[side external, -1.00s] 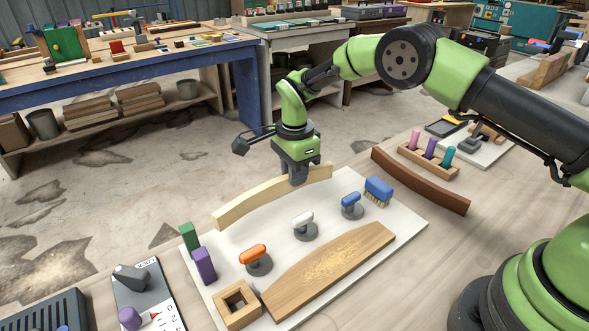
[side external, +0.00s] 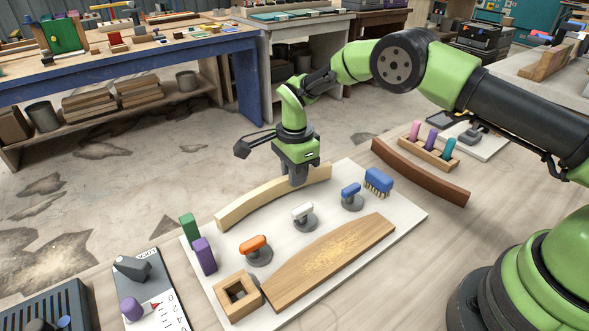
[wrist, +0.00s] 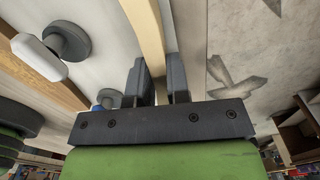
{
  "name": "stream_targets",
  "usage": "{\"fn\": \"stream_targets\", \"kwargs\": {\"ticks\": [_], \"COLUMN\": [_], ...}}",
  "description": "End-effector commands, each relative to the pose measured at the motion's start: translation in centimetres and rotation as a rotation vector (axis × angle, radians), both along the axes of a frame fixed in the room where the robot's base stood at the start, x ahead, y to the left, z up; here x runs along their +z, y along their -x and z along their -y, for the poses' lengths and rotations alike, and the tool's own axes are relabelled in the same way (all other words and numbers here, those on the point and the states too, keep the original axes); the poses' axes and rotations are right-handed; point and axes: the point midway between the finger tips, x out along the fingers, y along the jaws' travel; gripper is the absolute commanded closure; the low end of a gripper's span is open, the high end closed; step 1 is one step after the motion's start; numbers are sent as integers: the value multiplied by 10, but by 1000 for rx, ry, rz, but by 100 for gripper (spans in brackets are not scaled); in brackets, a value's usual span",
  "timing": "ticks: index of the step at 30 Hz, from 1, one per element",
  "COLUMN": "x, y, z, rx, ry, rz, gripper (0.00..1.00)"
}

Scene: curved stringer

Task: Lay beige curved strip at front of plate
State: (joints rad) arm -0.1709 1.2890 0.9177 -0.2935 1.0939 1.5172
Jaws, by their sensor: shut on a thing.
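The beige curved strip (side external: 250,203) runs along the far edge of the white plate (side external: 350,173) in the side view. My gripper (side external: 297,182) is shut on it near its right half, pointing down. In the wrist view the strip (wrist: 148,35) passes between the two dark fingers of my gripper (wrist: 160,85). The strip looks at or close to the plate's edge; I cannot tell if its underside touches the plate.
On the plate are orange (side external: 253,244), white (side external: 302,212) and blue (side external: 351,192) handled knobs, a brush (side external: 379,181), a wide wooden board (side external: 330,262), a square wooden frame (side external: 238,296), and green (side external: 189,229) and purple (side external: 204,256) blocks. A brown curved strip (side external: 420,173) lies to the right.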

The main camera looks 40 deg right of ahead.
Motion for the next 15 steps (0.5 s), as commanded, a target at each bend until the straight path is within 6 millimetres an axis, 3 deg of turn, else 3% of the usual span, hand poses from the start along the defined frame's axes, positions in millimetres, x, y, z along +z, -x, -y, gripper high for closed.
{"fn": "stream_targets", "kwargs": {"ticks": [6, 7, 10, 15], "x": [-5, -5, -4, -5], "y": [0, 0, 0, 0], "z": [0, 0, 0, 0], "rx": [0, 0, 0, 0], "ry": [0, 0, 0, 0], "rz": [0, 0, 0, 0], "gripper": [100, 77, 54, 54]}}
